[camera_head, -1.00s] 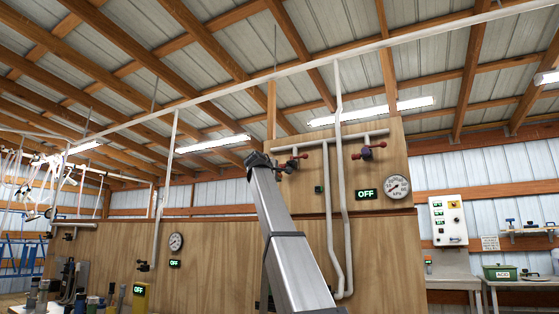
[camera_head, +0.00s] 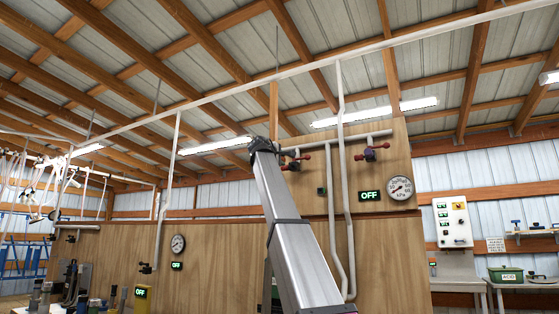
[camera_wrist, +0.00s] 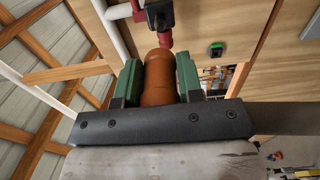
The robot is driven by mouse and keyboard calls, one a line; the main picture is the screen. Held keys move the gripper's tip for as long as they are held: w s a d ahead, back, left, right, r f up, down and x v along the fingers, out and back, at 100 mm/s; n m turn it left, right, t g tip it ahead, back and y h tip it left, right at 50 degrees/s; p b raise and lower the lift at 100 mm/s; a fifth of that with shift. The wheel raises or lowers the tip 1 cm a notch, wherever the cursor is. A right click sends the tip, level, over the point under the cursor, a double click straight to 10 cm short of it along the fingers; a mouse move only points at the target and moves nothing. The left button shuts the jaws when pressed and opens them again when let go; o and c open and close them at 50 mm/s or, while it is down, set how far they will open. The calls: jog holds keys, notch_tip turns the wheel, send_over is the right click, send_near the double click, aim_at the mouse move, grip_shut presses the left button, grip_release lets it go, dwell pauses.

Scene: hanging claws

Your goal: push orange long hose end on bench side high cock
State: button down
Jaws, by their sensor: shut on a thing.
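The orange hose end (camera_wrist: 158,82) is upright in the wrist view, between the green pads of my gripper (camera_wrist: 159,80), which is shut on it. Just beyond its tip is a dark cock with a red handle and red outlet (camera_wrist: 165,38). The hose tip and outlet are nearly in line; I cannot tell whether they touch. In the head view, a left high cock (camera_head: 294,160) and a right high cock (camera_head: 372,152) sit on the wooden panel. My arm's upper end is close to the left one. The gripper and hose are hidden there.
A pressure gauge (camera_head: 400,188) and a green OFF display (camera_head: 370,196) are on the panel at right. White pipes (camera_head: 341,130) run down it. A small green button (camera_wrist: 216,50) is right of the cock. Another gauge (camera_head: 178,243) is lower left.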

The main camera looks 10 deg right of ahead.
jog(key=shift+x, duration=2.6)
jog(key=shift+x, duration=1.85)
jog(key=c, duration=0.7)
grip_release()
jog(key=shift+s+a, duration=0.1)
jog(key=shift+s, duration=0.05)
jog(key=v, duration=1)
jog(key=shift+s+a, duration=0.2)
